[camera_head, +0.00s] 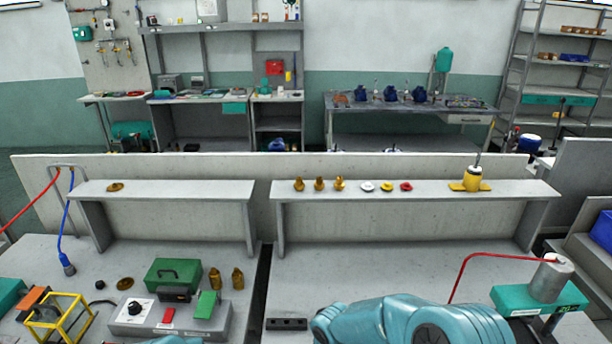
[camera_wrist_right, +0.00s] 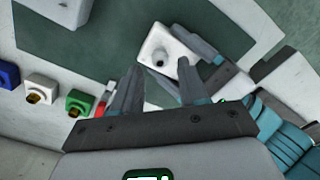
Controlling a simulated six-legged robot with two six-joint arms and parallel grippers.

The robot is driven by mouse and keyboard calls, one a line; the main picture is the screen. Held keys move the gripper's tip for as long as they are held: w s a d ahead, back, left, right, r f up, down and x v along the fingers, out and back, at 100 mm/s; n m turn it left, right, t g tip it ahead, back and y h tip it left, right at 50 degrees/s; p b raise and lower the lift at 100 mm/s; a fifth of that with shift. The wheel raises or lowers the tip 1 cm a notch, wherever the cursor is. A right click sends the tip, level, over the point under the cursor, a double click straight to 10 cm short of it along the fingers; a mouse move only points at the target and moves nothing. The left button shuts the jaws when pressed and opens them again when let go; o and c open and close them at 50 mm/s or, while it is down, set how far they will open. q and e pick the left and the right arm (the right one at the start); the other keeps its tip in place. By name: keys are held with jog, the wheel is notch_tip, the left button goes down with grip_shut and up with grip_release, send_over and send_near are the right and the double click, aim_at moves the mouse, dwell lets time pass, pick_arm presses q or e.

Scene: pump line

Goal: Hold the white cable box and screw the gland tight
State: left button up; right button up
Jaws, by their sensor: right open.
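The white cable box (camera_wrist_right: 158,42) shows in the right wrist view, with a dark round fitting (camera_wrist_right: 160,58) on its face; I cannot tell how far any gland is screwed in. My left gripper (camera_wrist_right: 197,45) reaches it from the right of that view. One grey finger lies along the box's edge and the box appears clamped; the other finger is largely hidden. My right gripper (camera_wrist_right: 158,70) is open and empty, its fingertips apart just below the box. In the head view neither gripper shows clearly, and a teal arm link of mine covers the lower middle.
Blue (camera_wrist_right: 9,75), white (camera_wrist_right: 42,88) and green (camera_wrist_right: 80,102) blocks stand in a row in the wrist view. In the head view, a shelf (camera_head: 420,193) bears brass fittings (camera_head: 319,184) and a yellow device (camera_head: 473,178). A grey cylinder (camera_head: 550,281) stands at right.

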jog(key=shift+f, duration=1.65)
grip_shut()
